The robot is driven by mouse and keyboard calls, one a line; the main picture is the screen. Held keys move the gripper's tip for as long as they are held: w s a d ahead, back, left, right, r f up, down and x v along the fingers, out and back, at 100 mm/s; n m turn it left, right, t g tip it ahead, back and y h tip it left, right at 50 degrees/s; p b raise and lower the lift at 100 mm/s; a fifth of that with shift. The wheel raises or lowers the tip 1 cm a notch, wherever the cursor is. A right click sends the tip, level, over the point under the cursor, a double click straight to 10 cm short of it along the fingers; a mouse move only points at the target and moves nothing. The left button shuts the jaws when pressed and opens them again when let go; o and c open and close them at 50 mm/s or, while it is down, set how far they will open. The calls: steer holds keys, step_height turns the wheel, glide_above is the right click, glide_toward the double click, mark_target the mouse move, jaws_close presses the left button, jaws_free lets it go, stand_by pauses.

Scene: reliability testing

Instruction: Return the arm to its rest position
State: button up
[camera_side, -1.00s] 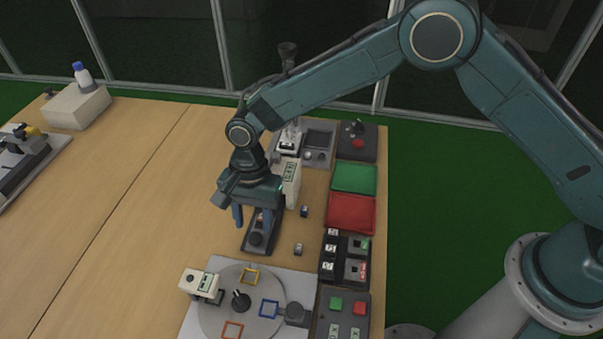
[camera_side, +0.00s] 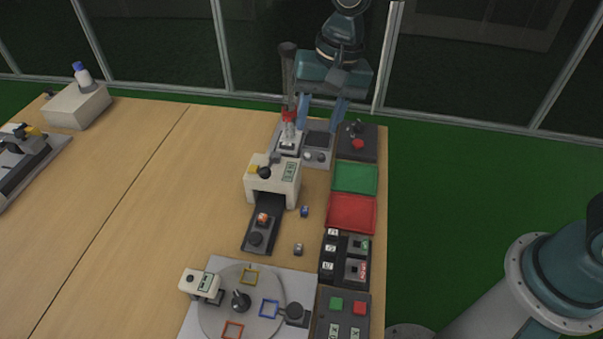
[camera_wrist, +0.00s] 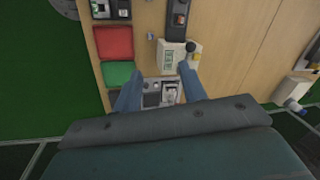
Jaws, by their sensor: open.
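My gripper (camera_side: 322,112) is at the far end of the table in the side view, raised above the back station. Its two blue fingers point down and stand apart with nothing between them. In the wrist view my gripper (camera_wrist: 158,88) shows both fingers spread, with the table's devices below. Most of my upper arm is outside the side view.
A cream arch-shaped device (camera_side: 273,180) stands on a dark slide. A grey station (camera_side: 318,150) with a red-topped post lies below my gripper. Green (camera_side: 355,178) and red (camera_side: 351,213) trays line the right edge. A round turntable (camera_side: 241,302) is in front. The left tabletop is mostly clear.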

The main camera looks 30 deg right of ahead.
steer(key=s+d+r+n+t, duration=0.1)
steer(key=s+d+r, duration=0.3)
steer(key=d+r, duration=0.25)
steer(key=s+d+r+n+t+h, duration=0.1)
steer(key=s+d+n, duration=0.1)
steer(key=s+d, duration=0.4)
steer(key=s+d+r+n+t+h, duration=0.1)
steer(key=s+d+n+t, duration=0.1)
steer(key=s+d, duration=0.5)
steer(key=shift+s+d+r+n, duration=0.2)
steer(key=shift+s+n, duration=0.1)
steer(key=shift+s, duration=3.05)
